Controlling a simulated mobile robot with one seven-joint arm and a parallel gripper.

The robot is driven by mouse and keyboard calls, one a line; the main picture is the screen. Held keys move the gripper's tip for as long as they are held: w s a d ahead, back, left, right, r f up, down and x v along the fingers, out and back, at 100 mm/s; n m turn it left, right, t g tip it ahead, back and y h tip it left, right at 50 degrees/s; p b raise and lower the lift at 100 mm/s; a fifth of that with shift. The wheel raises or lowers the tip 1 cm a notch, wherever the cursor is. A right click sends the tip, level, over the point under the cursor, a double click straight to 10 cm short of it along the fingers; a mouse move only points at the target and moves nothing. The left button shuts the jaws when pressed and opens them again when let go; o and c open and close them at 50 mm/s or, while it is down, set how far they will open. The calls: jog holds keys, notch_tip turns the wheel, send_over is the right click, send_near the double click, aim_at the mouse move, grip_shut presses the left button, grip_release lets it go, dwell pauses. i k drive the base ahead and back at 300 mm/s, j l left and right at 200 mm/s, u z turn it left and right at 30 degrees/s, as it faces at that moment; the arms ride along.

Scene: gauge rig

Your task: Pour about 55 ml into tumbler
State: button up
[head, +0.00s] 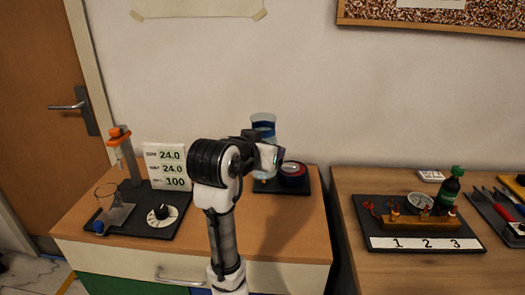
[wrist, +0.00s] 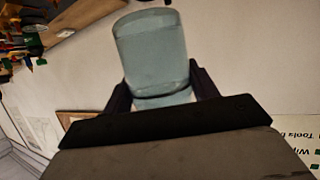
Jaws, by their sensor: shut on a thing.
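My gripper (head: 268,153) is shut on a clear, bluish cylindrical vessel (head: 263,125), over the right part of the wooden cabinet. In the head view the vessel looks about upright, and my gripper hides part of it. In the wrist view the vessel (wrist: 152,50) stands between the two dark fingers; how much liquid it holds is hard to tell. A clear glass (head: 107,197) stands on the dark rig base at the left, well away from my gripper. It looks empty. I cannot tell for sure which vessel is the tumbler.
The left rig has an orange-topped stand (head: 120,135), a dial (head: 161,213) and a display (head: 165,166) reading 24.0, 24.0 and 100. A round dark-and-red device (head: 293,172) sits on a black pad behind my gripper. A green bottle (head: 451,187) stands on the right table's numbered board.

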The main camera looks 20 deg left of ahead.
aim_at(111, 202)
jog(key=k, duration=0.85)
